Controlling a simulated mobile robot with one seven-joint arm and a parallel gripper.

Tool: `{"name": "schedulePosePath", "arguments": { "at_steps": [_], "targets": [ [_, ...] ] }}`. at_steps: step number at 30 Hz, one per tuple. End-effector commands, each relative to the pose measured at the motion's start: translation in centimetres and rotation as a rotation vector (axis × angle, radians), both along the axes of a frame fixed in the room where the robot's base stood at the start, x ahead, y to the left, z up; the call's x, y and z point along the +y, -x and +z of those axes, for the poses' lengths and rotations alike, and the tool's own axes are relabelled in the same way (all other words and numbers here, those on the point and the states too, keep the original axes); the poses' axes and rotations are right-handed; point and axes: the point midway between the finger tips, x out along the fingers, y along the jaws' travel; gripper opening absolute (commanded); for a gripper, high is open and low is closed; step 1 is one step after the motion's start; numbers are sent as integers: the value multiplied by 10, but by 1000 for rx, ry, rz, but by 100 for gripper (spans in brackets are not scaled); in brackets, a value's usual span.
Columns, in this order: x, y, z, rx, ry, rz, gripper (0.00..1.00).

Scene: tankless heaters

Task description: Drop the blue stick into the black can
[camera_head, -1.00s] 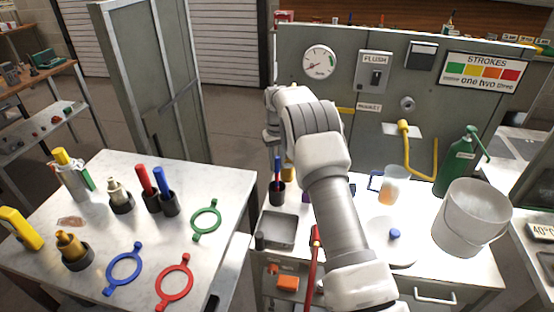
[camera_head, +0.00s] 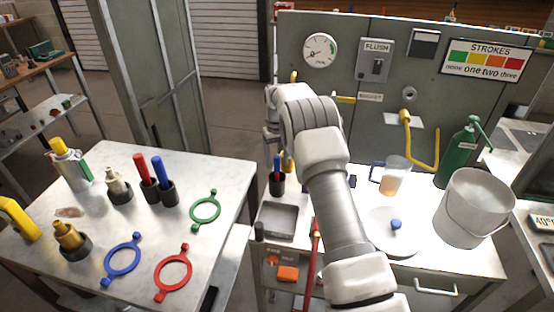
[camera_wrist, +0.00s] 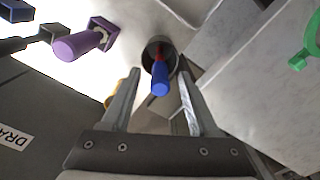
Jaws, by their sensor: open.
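A black can (camera_head: 277,186) stands on the workbench, left of my arm. A blue stick (camera_head: 277,161) and something red show at its mouth. In the wrist view, the black can (camera_wrist: 158,46) is at the top centre, with the blue stick (camera_wrist: 160,86) pointing toward the camera and a red part beside it. My gripper (camera_wrist: 158,68) is open, its fingers on either side of the blue stick, with no clear contact. The gripper is mostly hidden behind my arm in the head view. Another blue stick (camera_head: 158,170) stands in a dark holder on the left table.
A red stick (camera_head: 142,167) is beside the second blue stick. Coloured rings lie on the left table (camera_head: 215,160). A purple handle (camera_wrist: 75,46) in a holder is near the can. A grey tray (camera_head: 277,221) sits in front; a white bucket (camera_head: 472,208) stands right.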

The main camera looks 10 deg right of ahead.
Motion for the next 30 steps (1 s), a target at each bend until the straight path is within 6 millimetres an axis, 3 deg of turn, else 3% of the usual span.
{"name": "schedulePosePath", "arguments": {
  "at_steps": [24,28,30],
  "targets": [
    [0,0,1,-1,0,0,60],
    [0,2,16,-12,-1,-5,60],
    [-1,5,32,-24,-2,-10,60]
  ]
}}
